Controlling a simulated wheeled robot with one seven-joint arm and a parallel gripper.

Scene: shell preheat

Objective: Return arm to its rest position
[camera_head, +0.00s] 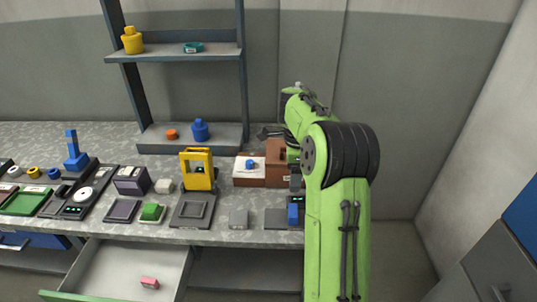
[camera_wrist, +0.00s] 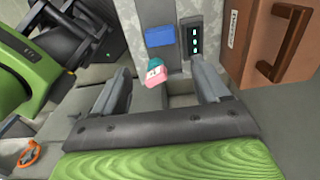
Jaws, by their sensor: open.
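My gripper (camera_wrist: 160,75) is open in the wrist view, its two dark fingers apart with nothing clamped between them. A small pink and teal piece (camera_wrist: 155,75) shows in the gap between the fingers, on or above a grey surface; I cannot tell how far below the fingers it is. In the head view my green arm rises at the right of the bench and bends toward the back, above the brown box (camera_head: 276,150). The gripper itself is not clearly visible there.
A blue block (camera_head: 293,214) sits at the bench's right end; a panel with green lights (camera_wrist: 194,40) shows in the wrist view. The shelf rack (camera_head: 190,52) stands at the back. An open drawer (camera_head: 105,265) holds a pink block (camera_head: 150,282). Floor right of my arm looks clear.

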